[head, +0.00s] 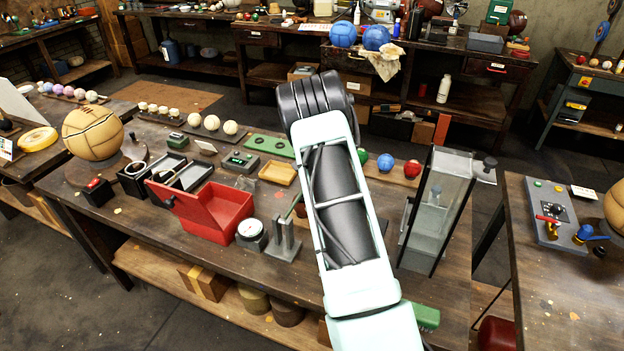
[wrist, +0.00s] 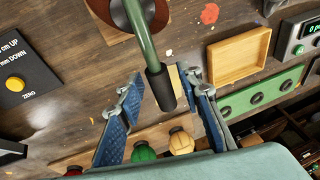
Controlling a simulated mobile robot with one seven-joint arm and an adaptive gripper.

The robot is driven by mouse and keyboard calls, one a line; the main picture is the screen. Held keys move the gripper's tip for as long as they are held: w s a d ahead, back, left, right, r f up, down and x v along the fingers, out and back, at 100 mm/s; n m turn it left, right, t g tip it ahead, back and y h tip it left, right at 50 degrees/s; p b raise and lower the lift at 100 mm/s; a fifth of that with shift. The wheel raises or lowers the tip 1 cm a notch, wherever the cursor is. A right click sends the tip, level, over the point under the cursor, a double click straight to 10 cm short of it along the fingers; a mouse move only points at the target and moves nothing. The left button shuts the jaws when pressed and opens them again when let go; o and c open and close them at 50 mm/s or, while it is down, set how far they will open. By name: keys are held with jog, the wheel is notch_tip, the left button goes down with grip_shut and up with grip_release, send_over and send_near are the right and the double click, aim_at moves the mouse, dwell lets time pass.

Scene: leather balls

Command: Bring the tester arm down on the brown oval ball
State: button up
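In the wrist view a green bar with a black grip, which looks like the tester arm (wrist: 144,40), comes down from the top edge. Its black grip (wrist: 160,88) lies between the two blue-padded fingers of my gripper (wrist: 159,80). The fingers are apart, with a gap visible on each side of the grip. A reddish-brown rounded shape (wrist: 113,14) shows at the top edge behind the bar; I cannot tell whether it is the brown oval ball. In the head view my arm hides the gripper, and a short green rod (head: 293,206) shows left of it.
A wooden tray (wrist: 238,55) and a green holed strip (wrist: 262,92) lie to the right in the wrist view. Green (wrist: 143,152) and yellow (wrist: 181,142) balls sit near the fingers. In the head view a glass-sided case (head: 436,210) stands right of my arm, and a red box (head: 205,208) left.

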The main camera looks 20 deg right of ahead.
jog(key=shift+r, duration=0.15)
jog(key=v, duration=1.1)
jog(key=shift+s+r, duration=0.2)
jog(key=shift+r, duration=0.15)
